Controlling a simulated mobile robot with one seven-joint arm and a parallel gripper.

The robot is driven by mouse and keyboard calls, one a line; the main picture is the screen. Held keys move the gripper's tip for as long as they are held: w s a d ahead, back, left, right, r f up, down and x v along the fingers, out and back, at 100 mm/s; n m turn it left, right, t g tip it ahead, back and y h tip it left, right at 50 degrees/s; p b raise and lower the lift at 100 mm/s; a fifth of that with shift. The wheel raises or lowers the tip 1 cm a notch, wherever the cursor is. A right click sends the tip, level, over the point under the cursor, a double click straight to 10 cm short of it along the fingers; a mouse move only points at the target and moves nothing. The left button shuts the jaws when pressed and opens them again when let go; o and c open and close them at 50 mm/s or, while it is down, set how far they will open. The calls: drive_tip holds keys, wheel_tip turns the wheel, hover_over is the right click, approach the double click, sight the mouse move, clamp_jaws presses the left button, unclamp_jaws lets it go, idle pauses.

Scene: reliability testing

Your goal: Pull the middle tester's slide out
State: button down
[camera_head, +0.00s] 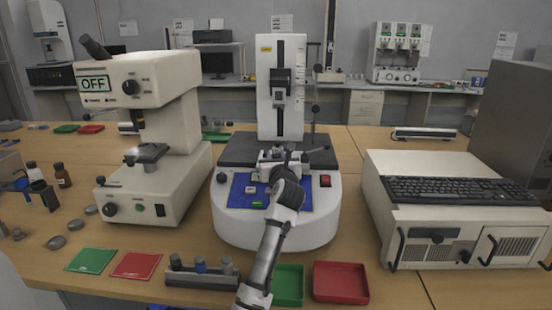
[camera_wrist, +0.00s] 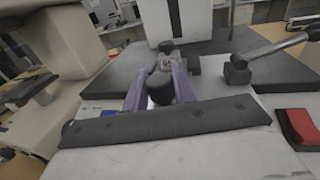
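The middle tester (camera_head: 281,90) is a white machine with a tall column, a dark grey platform and a rounded white base. Its slide is a small metal assembly with a dark knob at the front of the platform, partly hidden by my arm in the head view. In the wrist view the dark knob (camera_wrist: 160,89) stands between the two purple-grey fingers of my gripper (camera_wrist: 160,85). The fingers are apart, one on each side of the knob. A light gap shows by the left finger; contact on the right is unclear.
A lever with a dark round end (camera_wrist: 238,72) sticks out right of my gripper. A red switch (camera_wrist: 300,128) is on the base. A microscope-like tester (camera_head: 150,90) reading OFF stands left, a computer with a keyboard (camera_head: 455,190) right. Trays (camera_head: 341,283) lie in front.

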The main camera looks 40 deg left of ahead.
drive_tip(key=c, duration=1.2)
unclamp_jaws()
drive_tip(key=shift+o, duration=0.2)
drive_tip(key=shift+s, duration=0.1)
drive_tip(key=b+v, duration=0.2)
drive_tip(key=v, duration=1.1)
drive_tip(key=shift+s+d+b, duration=0.25)
drive_tip(key=shift+d+b, duration=0.05)
drive_tip(key=shift+b, duration=0.05)
